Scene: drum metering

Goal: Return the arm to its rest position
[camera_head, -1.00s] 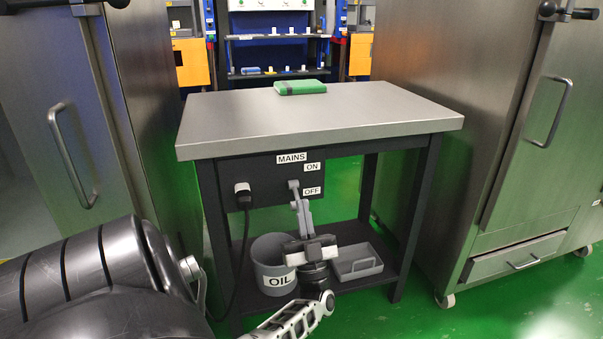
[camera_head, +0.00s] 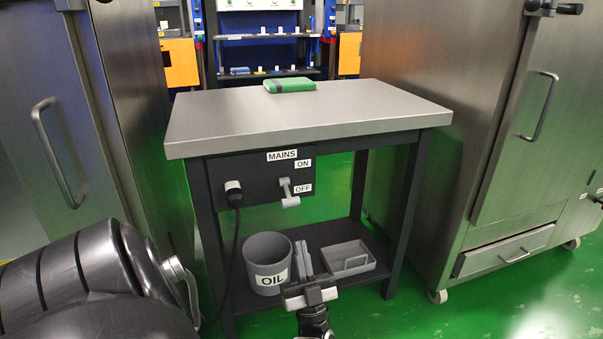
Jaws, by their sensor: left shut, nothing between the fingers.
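My left gripper (camera_head: 303,249) is in front of the bench's lower shelf at the bottom centre. Its two grey fingers are together and point up, with nothing between them. It is below and apart from the mains switch lever (camera_head: 287,190). The lever hangs down from a dark box (camera_head: 245,185) labelled MAINS, with its light grey handle beside and just below the OFF label. My left arm fills the lower left corner. My right gripper is not in view.
A steel-topped bench (camera_head: 300,118) carries a green packet (camera_head: 290,85). On its lower shelf, a grey OIL bucket (camera_head: 268,260) and a grey tray (camera_head: 347,262) flank the gripper's fingers. Steel cabinets stand left (camera_head: 125,120) and right (camera_head: 440,120). Green floor shows at lower right.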

